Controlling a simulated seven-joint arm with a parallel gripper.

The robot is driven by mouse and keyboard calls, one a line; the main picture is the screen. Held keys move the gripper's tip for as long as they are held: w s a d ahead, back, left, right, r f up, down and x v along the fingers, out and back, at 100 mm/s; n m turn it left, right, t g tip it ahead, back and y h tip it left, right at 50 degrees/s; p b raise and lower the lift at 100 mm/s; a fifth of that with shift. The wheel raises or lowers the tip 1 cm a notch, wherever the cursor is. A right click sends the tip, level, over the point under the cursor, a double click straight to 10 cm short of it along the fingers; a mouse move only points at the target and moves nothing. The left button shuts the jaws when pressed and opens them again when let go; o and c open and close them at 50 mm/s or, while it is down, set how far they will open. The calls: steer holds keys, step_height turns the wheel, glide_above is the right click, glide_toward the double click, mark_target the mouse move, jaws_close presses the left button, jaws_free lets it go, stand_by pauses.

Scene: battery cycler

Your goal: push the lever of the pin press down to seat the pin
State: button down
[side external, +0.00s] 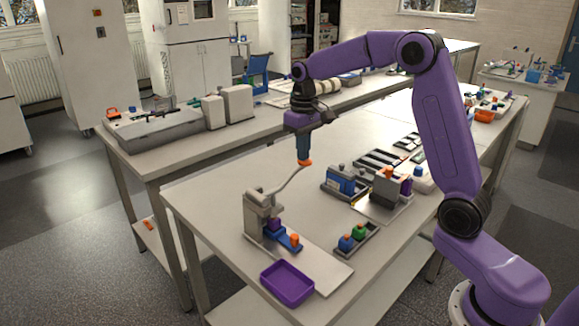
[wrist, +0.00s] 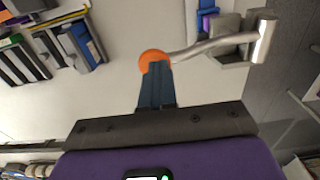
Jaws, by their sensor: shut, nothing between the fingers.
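The pin press (side external: 254,215) is a grey upright body on a pale base plate on the near table. Its lever (side external: 287,181) is a bent metal rod that slopes up to the right from the press and ends in an orange knob (side external: 305,162). A blue and purple part with an orange top (side external: 293,241) sits at the foot of the press; the pin itself cannot be made out. My gripper (side external: 303,157) is shut and empty, pointing down with its fingertips right at the knob. The wrist view shows the lever (wrist: 215,43) and knob (wrist: 154,57) at the fingertips; contact is unclear.
A purple tray (side external: 287,283) stands at the table's front edge. A small holder with blue and green pieces (side external: 356,239) is right of the base plate. The table behind the lever is clear.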

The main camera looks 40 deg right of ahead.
steer(key=shift+a+f, duration=0.15)
steer(key=shift+f, duration=0.35)
steer(key=shift+a+f, duration=0.15)
steer(key=shift+f, duration=0.35)
steer(key=shift+d+f, duration=0.1)
steer(key=shift+f, duration=0.35)
steer(key=shift+d+r, duration=0.1)
steer(key=shift+r, duration=0.85)
step_height(320, 180, up, 8)
steer(key=shift+r, duration=0.2)
